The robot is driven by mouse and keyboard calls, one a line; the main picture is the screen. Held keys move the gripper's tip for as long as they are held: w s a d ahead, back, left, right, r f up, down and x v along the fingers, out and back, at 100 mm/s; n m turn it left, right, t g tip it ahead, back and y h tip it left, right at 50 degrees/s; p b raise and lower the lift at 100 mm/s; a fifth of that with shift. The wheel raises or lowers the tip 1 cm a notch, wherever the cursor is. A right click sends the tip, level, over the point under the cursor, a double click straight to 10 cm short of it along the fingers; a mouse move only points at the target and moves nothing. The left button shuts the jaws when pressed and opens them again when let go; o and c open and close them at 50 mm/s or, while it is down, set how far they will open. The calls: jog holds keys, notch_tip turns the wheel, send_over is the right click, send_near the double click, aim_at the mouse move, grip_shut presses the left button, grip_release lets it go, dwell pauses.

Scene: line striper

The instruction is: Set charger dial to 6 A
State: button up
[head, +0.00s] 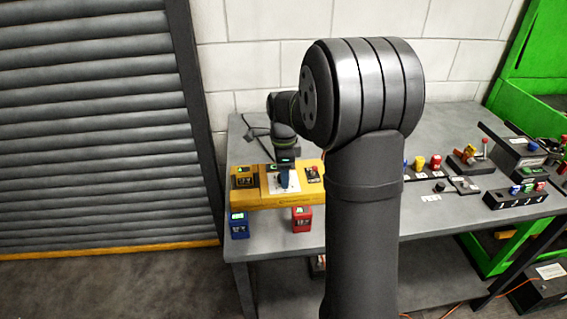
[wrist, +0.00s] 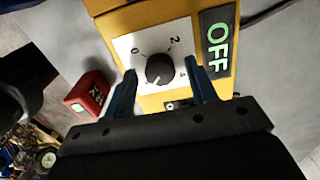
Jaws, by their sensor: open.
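The yellow charger (head: 258,200) stands on the grey bench. Its white dial plate shows in the wrist view (wrist: 128,44) with the numbers 0, 2 and 4 legible; I cannot make out a 6. The round black dial knob (wrist: 160,68) sits on this plate, with a small light mark towards its lower left. My gripper (wrist: 161,76) is open, its two blue fingers on either side of the knob with visible gaps. In the head view my gripper (head: 285,179) is small and covers the knob. A display (wrist: 217,43) beside the dial reads OFF in green.
A red block (head: 301,218) and a blue block (head: 239,225) with small displays stand before the charger. A red-tipped lever (head: 313,173) is close right of the dial. Other switches and control boxes (head: 516,196) fill the bench's right; my arm hides its middle.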

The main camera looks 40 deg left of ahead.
notch_tip(320, 180, up, 17)
jog(key=shift+r, duration=0.15)
dwell(0.7)
notch_tip(320, 180, down, 18)
jog(key=shift+r, duration=0.25)
dwell(0.3)
jog(key=shift+r, duration=0.1)
